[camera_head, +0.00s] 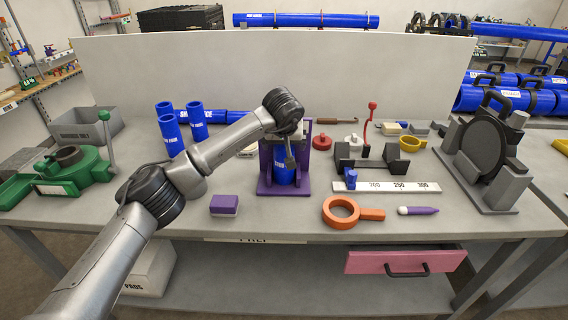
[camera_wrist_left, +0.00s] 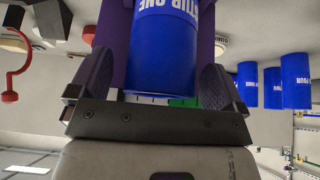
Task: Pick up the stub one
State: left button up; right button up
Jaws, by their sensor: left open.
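The blue stub one (camera_head: 284,172) stands upright in a purple stand (camera_head: 264,178) in the middle of the bench. In the left wrist view the stub (camera_wrist_left: 160,50) shows large, its white label upside down. My left gripper (camera_head: 290,160) is at the stand, its arm coming in from the left and partly covering it. In the left wrist view its two dark fingers (camera_wrist_left: 156,85) are open, one on each side of the stub, with a small gap visible. My right gripper is not in view.
Several blue stubs (camera_head: 198,121) stand left of the stand, behind my arm. A purple block (camera_head: 224,205) lies to its left. An orange ring tool (camera_head: 342,212) and a white ruler (camera_head: 392,186) lie to its right. A pink drawer (camera_head: 404,262) hangs open below.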

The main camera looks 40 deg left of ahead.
pick_arm(q)
jog(key=shift+w+a+f, duration=0.1)
jog(key=shift+f, duration=0.1)
jog(key=c, duration=1.4)
